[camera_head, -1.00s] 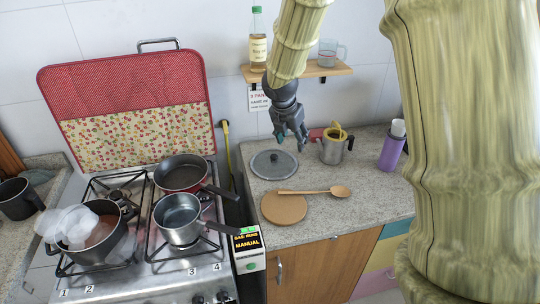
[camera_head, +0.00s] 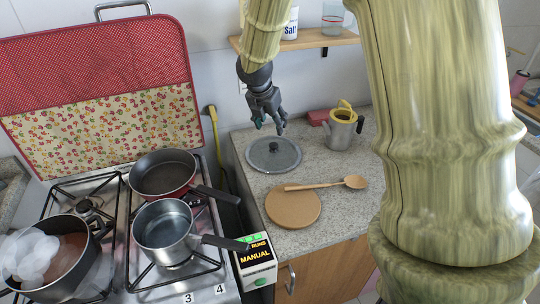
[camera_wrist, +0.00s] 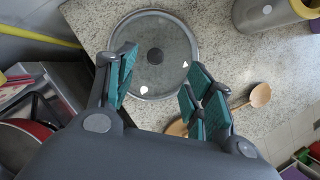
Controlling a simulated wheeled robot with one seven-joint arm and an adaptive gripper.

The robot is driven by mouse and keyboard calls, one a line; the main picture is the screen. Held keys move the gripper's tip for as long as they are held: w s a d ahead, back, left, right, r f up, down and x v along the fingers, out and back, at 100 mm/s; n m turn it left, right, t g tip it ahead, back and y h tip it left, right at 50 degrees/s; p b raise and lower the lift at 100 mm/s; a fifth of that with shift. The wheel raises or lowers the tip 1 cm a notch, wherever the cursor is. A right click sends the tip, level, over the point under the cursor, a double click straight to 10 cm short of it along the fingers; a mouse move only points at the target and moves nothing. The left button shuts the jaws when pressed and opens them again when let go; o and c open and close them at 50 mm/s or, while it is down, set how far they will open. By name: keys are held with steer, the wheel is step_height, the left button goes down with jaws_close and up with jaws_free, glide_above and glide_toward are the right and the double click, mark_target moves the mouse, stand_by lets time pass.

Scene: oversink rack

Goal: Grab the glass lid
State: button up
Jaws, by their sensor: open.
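The glass lid (camera_head: 273,160) lies flat on the speckled counter, round with a grey rim and a dark knob in its middle. In the wrist view the lid (camera_wrist: 172,72) shows whole, with its knob between and beyond my fingers. My gripper (camera_head: 269,129) is open and empty, above the lid near its back edge in the head view. In the wrist view my gripper (camera_wrist: 158,82) shows its teal finger pads spread apart, overlapping the lid's lower edges in the picture. I cannot tell the exact height over the lid.
A cork board (camera_head: 292,206) and a wooden spoon (camera_head: 330,184) lie in front of the lid. A metal pot with yellow on top (camera_head: 342,132) stands to the right. The stove with a red pan (camera_head: 162,174) and saucepan (camera_head: 163,228) is left. A shelf (camera_head: 300,42) hangs above.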

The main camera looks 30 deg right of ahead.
glide_above(274, 144)
steer(key=a, duration=0.1)
steer(key=f, duration=0.2)
steer(key=s+f, duration=0.1)
steer(key=f, duration=0.1)
steer(key=shift+a+f+p, duration=0.15)
steer(key=shift+f+p, duration=0.15)
steer(key=shift+w+f+p, duration=0.15)
steer(key=shift+f+p, duration=0.1)
steer(key=shift+f, duration=0.7)
steer(key=shift+w+f+p, duration=0.1)
steer(key=shift+f+p, duration=0.1)
steer(key=shift+f, duration=0.7)
steer(key=shift+x, duration=1.1)
steer(key=shift+c, duration=0.2)
jaws_close()
steer(key=shift+r, duration=0.1)
